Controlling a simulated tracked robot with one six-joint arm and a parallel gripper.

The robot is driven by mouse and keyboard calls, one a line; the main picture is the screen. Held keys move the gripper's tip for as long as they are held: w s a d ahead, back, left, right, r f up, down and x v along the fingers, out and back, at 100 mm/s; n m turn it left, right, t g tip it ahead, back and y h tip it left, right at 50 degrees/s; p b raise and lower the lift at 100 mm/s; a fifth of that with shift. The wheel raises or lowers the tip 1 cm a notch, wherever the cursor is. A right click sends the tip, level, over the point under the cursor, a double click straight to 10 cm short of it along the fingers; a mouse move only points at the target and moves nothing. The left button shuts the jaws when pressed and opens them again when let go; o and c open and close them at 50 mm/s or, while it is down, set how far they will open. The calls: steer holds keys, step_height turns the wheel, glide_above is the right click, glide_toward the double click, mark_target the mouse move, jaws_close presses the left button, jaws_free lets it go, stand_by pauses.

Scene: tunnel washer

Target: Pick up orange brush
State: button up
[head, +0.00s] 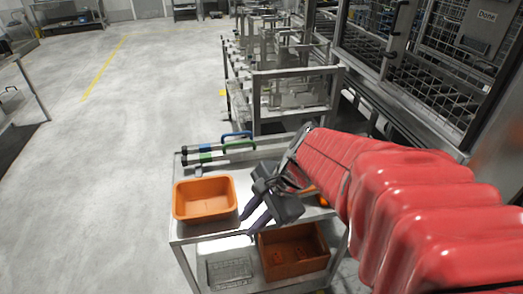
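My gripper (248,225) is over the front middle of a steel cart (185,236), its two purple fingers pointing down and left. The fingers are apart, with nothing visible between them. A small orange piece (323,200) shows at the right of the cart top, mostly hidden behind my gripper and red-sleeved arm. It may be part of the orange brush, but I cannot tell. No other orange brush is visible.
An orange tub (204,198) stands left of my gripper. Blue-handled (236,135) and green-handled (239,145) tools lie at the cart's back. A brown-orange bin (293,251) is on the lower shelf. A rack cart (291,100) stands behind. The left floor is clear.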

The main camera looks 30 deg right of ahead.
steer(key=d+f+m+t, duration=0.2)
steer(key=d+m+t, duration=0.1)
steer(key=d+m, duration=0.7)
steer(key=d+f+m+t+h, duration=0.1)
steer(key=d+f+m+t, duration=0.2)
steer(key=d+m, duration=0.6)
steer(key=d+f+m+t+h, duration=0.1)
steer(key=d+m+t, duration=0.3)
steer(key=d+m, duration=0.6)
steer(key=f+m, duration=0.1)
steer(key=m, duration=0.3)
steer(key=shift+w+d+f+t, duration=0.3)
steer(key=shift+w+f+t, duration=0.05)
steer(key=shift+t, duration=0.05)
steer(key=shift+w, duration=0.1)
steer(key=x, duration=0.8)
steer(key=shift+w, duration=0.25)
steer(key=shift+a+f, duration=0.1)
steer(key=shift+x, duration=2.6)
